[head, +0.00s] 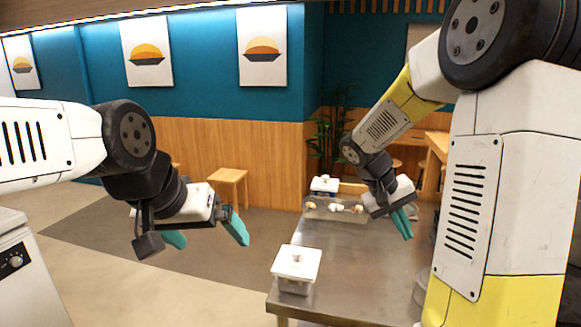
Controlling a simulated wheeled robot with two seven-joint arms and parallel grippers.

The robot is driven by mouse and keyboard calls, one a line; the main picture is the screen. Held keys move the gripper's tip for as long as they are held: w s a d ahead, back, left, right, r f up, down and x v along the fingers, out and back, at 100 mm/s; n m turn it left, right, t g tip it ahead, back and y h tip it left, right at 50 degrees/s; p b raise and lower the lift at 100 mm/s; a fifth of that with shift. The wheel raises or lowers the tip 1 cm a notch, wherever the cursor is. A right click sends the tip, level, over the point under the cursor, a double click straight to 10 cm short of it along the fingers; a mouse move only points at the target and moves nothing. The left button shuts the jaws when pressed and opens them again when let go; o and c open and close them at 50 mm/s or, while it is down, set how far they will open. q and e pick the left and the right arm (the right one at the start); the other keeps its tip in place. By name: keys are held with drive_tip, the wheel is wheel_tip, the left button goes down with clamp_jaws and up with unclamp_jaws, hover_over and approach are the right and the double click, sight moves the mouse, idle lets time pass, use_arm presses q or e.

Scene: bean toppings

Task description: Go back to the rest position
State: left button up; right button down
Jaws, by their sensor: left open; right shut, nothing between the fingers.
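My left gripper (207,236) hangs over the floor to the left of the metal table, with its teal fingers spread apart and empty. My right gripper (407,236) is over the table, its teal fingers together and pointing down. Nothing shows between them. Both arms are raised, and the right arm covers much of the picture's right side.
A metal table (345,262) carries a white-lidded container (297,264) at its near left corner. Another white-lidded container (324,186) stands at the back, by a clear tray (319,209) with small items. A wooden stool (228,177) stands by the wall. Open floor lies left of the table.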

drive_tip(key=s+a+r+t+y, duration=0.3)
drive_tip(key=s+a+r+y, duration=0.1)
drive_tip(key=s+a, duration=0.2)
drive_tip(key=s+a+r+t+y, duration=0.3)
drive_tip(key=s+a+r+y, duration=0.1)
drive_tip(key=s+a, duration=0.3)
drive_tip(key=shift+s+r+n, duration=0.4)
drive_tip(key=shift+s+r, duration=0.05)
drive_tip(key=shift+s, duration=0.8)
